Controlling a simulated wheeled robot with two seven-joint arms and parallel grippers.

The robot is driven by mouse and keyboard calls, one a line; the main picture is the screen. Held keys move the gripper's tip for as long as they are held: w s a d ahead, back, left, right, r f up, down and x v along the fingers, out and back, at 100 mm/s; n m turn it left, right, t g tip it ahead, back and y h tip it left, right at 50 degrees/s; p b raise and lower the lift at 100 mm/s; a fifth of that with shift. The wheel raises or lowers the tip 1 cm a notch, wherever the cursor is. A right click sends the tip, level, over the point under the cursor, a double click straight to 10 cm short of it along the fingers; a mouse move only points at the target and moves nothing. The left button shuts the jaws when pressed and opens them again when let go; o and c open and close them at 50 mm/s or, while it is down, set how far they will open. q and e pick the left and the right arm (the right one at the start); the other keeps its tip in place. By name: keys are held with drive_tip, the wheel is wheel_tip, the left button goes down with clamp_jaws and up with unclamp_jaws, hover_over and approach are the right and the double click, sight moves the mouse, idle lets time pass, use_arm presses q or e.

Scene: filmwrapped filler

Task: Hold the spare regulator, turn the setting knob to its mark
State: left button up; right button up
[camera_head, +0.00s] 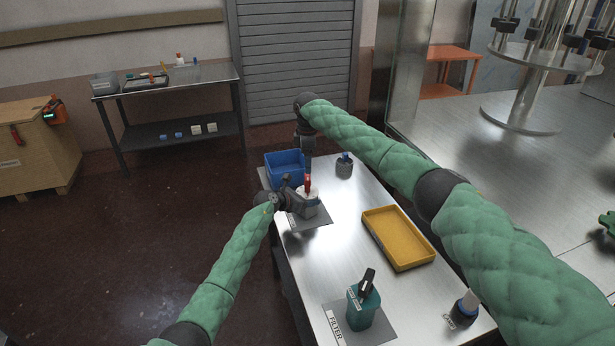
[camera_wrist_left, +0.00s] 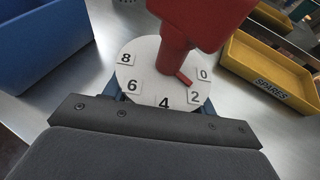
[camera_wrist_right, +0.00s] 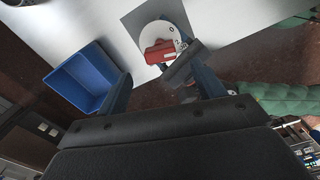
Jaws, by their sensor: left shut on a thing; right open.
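The spare regulator (camera_head: 308,208) stands on a grey mat near the table's far left end. In the left wrist view its white dial (camera_wrist_left: 146,90) shows 0, 2, 4, 6 and 8. Its red setting knob (camera_wrist_left: 185,40) has a small pointer directed between 0 and 2. No separate target mark can be made out. My left gripper (camera_head: 303,205) is shut on the regulator body from the side. My right gripper (camera_head: 308,168) is above the knob, open. In the right wrist view the knob (camera_wrist_right: 160,52) lies beyond its spread fingers, apart from them.
A blue bin (camera_head: 284,163) stands just behind the regulator, with a dark round part (camera_head: 344,166) to its right. A yellow tray (camera_head: 398,238) lies mid-table.

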sight(308, 176)
wheel_tip(308, 176, down, 7)
drive_tip(key=shift+r, duration=0.1)
idle(0.3)
drive_tip(key=c, duration=1)
